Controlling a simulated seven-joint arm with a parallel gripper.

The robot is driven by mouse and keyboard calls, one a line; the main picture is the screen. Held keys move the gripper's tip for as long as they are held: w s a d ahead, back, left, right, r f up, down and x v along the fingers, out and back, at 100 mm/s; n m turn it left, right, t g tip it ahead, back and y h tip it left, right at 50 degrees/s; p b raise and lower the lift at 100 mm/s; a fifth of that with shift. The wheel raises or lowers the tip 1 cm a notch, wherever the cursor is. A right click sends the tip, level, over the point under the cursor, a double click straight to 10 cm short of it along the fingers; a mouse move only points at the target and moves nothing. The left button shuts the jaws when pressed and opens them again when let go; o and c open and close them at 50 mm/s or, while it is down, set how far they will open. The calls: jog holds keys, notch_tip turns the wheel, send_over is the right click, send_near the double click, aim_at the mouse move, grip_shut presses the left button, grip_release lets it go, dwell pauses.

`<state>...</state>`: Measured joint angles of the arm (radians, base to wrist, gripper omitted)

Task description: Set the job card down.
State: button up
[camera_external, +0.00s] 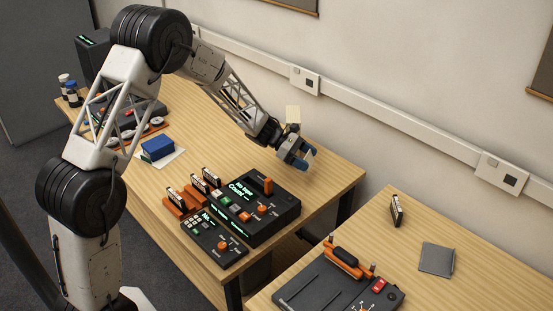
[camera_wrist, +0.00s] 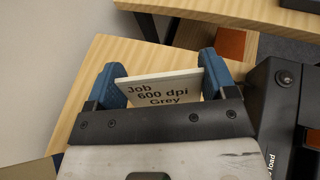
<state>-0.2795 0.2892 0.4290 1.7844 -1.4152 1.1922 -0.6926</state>
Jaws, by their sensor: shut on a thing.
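The job card (camera_wrist: 160,88) is a pale card with the dark words "Job 600 dpi Grey". In the wrist view it sits between the two blue fingers of my gripper (camera_wrist: 165,78), which is shut on it. In the external view my gripper (camera_external: 299,156) is at the far right corner of the left table (camera_external: 325,178), beyond the black console with the lit display. I cannot tell how high above the wood the card is.
The black console (camera_external: 262,208) with orange knobs stands close by, with a smaller keypad unit (camera_external: 212,238) before it. A gap separates this table from the right table (camera_external: 480,265), which bears a dark device (camera_external: 335,290) and a grey square (camera_external: 436,259). Wood near the corner is clear.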

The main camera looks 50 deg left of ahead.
send_over(304, 186)
jog(key=shift+w+f, duration=0.1)
jog(key=shift+f, duration=2.4)
jog(key=shift+f, duration=1.85)
jog(key=shift+f, duration=0.15)
jog(key=o, duration=0.8)
jog(key=shift+r, duration=0.2)
jog(key=v, duration=1.2)
jog(key=shift+d, duration=0.1)
